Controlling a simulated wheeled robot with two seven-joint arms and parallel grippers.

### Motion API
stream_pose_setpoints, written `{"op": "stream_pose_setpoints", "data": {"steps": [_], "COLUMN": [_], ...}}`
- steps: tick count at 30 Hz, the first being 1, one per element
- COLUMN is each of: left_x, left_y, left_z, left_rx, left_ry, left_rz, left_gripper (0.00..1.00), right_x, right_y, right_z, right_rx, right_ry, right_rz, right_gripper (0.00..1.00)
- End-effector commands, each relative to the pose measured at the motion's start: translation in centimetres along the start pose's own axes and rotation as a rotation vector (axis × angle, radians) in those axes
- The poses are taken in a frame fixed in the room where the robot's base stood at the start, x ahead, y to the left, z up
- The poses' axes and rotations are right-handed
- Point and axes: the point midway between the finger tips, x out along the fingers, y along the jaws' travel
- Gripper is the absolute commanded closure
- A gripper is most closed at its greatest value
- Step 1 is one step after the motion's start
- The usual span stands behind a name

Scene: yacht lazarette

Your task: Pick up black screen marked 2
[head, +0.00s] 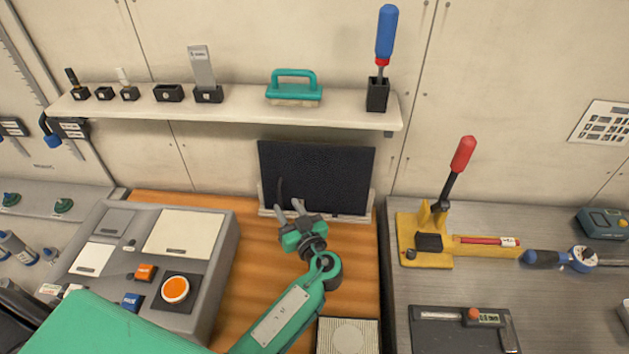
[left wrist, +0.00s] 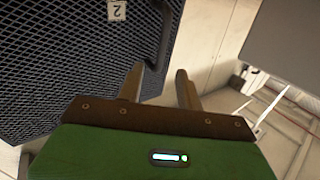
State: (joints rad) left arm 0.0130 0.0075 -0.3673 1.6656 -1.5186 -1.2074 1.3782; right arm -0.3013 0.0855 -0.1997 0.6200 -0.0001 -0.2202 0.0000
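The black screen (head: 325,170) stands upright in a pale holder (head: 268,212) against the back wall, below the shelf. In the left wrist view the screen (left wrist: 60,60) shows as dark mesh with a white label marked 2 (left wrist: 117,10) and a dark curved handle (left wrist: 166,35). My left gripper (head: 290,208) is at the screen's lower left front. In the left wrist view its two fingers (left wrist: 160,80) are apart, with the handle's lower end showing between and beyond the tips. No grip on it shows. My right gripper is not in view.
A grey console (head: 222,245) with an orange button flanks the wooden surface (head: 350,280) on the left. A yellow lever tool (head: 425,255) stands on the metal bench at right. The shelf (head: 240,108) above carries a teal-handled block (head: 293,88) and a blue-handled tool (head: 385,35).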

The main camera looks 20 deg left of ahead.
Motion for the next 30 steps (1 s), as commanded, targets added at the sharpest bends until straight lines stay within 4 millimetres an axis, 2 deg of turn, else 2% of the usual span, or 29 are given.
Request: {"op": "stream_pose_setpoints", "data": {"steps": [3, 9, 13, 20, 21, 26, 27, 30], "left_x": [1.3, 3.7, 4.6, 4.8, 4.7, 4.7, 4.7, 4.7], "left_y": [-0.1, 0.0, 0.1, 0.1, 0.1, 0.1, 0.1, 0.1], "left_z": [-0.8, -0.8, -0.5, -0.3, -0.3, -0.3, -0.3, -0.3], "left_rx": [0.002, 0.001, 0.001, 0.000, 0.000, 0.000, 0.000, 0.000], "left_ry": [0.002, 0.002, 0.001, 0.000, 0.000, 0.000, 0.000, 0.000], "left_rz": [-0.002, -0.002, -0.001, -0.001, -0.001, -0.001, -0.001, -0.001], "left_gripper": [0.64, 0.64, 0.64, 0.64, 0.66, 0.97, 1.00, 1.00], "right_x": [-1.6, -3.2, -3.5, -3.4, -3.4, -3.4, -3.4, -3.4], "right_y": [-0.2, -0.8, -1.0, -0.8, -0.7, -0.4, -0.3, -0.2], "right_z": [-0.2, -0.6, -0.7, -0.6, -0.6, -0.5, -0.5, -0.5], "right_rx": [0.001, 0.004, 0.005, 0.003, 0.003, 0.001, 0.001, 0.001], "right_ry": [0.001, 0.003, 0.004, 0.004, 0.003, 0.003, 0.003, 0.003], "right_rz": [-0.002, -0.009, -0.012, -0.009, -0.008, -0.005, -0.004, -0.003], "right_gripper": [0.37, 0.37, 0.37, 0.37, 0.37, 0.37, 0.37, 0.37]}}
